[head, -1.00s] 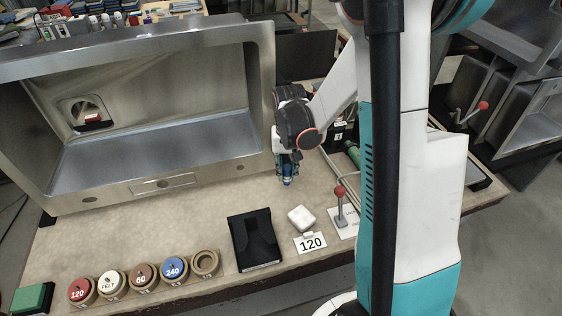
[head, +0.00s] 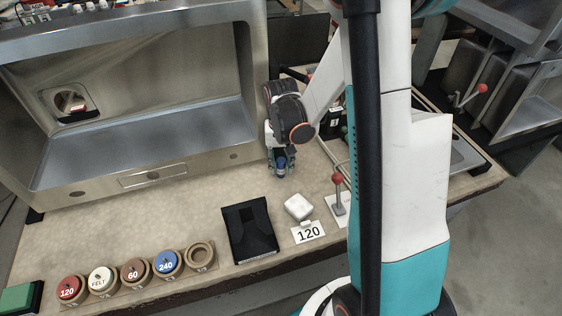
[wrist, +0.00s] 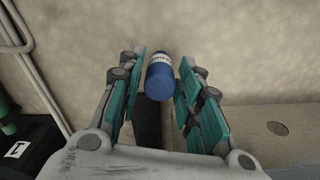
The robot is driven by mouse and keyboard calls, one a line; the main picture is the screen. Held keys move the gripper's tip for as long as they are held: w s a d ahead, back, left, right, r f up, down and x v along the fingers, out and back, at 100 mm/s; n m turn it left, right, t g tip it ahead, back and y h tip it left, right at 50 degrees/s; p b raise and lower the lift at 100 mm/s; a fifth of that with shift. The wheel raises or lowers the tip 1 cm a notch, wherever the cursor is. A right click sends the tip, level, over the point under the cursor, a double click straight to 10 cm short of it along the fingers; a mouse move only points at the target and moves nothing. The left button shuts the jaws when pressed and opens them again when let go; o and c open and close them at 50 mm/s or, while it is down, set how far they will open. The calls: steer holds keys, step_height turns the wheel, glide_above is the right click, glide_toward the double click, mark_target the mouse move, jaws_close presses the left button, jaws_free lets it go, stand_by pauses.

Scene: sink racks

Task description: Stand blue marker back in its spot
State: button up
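The blue marker (wrist: 160,83) shows in the wrist view as a short blue cylinder with a white label band, seen end-on and at a slant above the stone counter. My gripper (wrist: 161,75) has its teal-padded fingers on either side of the marker, with narrow gaps visible between pads and marker. In the head view my gripper (head: 280,164) points down near the sink's front right corner, with the marker (head: 281,167) showing blue between its fingers. The marker's lower end is hidden, so I cannot tell what it rests on.
The steel sink (head: 140,150) is left of my gripper. Several round discs (head: 166,263) line the front edge. A black box (wrist: 28,150) lies nearby.

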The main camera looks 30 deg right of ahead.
stand_by(0.3)
step_height(320, 180, up, 12)
steer(key=p, duration=0.5)
steer(key=shift+r, duration=0.15)
steer(key=shift+r, duration=0.1)
step_height(320, 180, up, 10)
steer(key=n+t, duration=0.2)
steer(key=t, duration=0.1)
glide_above(280, 161)
steer(key=s+a, duration=0.5)
steer(key=s+a+r+n+t, duration=0.3)
steer(key=s+a+r+t, duration=0.1)
steer(key=s, duration=0.5)
steer(key=shift+s+a+r, duration=0.15)
steer(key=shift+a+r, duration=0.05)
steer(key=shift+a, duration=0.2)
